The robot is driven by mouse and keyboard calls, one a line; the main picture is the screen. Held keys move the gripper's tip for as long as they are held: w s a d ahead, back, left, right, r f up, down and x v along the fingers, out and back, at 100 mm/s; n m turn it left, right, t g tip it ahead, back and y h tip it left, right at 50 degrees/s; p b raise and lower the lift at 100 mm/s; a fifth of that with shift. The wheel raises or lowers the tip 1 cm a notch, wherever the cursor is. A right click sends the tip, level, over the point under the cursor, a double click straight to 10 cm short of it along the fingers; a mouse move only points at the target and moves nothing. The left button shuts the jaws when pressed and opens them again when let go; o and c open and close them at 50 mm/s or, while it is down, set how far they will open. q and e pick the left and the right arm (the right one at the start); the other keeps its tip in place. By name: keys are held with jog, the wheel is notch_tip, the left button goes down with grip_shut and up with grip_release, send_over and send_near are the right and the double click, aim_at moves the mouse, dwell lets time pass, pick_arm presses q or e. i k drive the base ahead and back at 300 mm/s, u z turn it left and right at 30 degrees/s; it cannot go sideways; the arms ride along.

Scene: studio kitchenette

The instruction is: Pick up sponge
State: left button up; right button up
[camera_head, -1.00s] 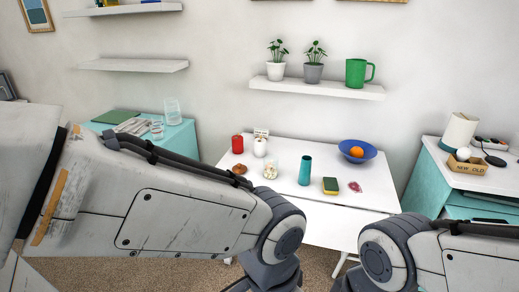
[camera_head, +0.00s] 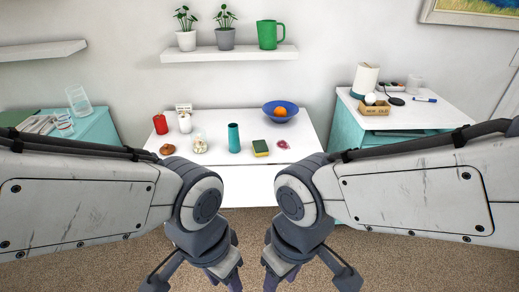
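The sponge (camera_head: 260,147) is a small green and yellow block on the white table (camera_head: 229,183), right of the teal cylinder. Nothing touches it. My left gripper (camera_head: 222,274) and my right gripper (camera_head: 277,274) hang low at the bottom edge of the head view, in front of the table and well short of the sponge. Their fingertips are cut off by the frame, so their opening is hidden.
A teal cylinder (camera_head: 234,138) stands left of the sponge, a small dark red item (camera_head: 283,145) lies right of it, and a blue bowl (camera_head: 271,106) with an orange is behind. A glass jar (camera_head: 200,144) and red candle (camera_head: 160,124) stand left. The table's front part is clear.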

aim_at(260, 147)
jog(key=u, duration=0.4)
jog(key=k, duration=0.4)
jog(key=z, duration=0.7)
jog(key=i, duration=1.3)
jog(key=u, duration=0.65)
jog(key=i, duration=0.7)
jog(key=u, duration=0.7)
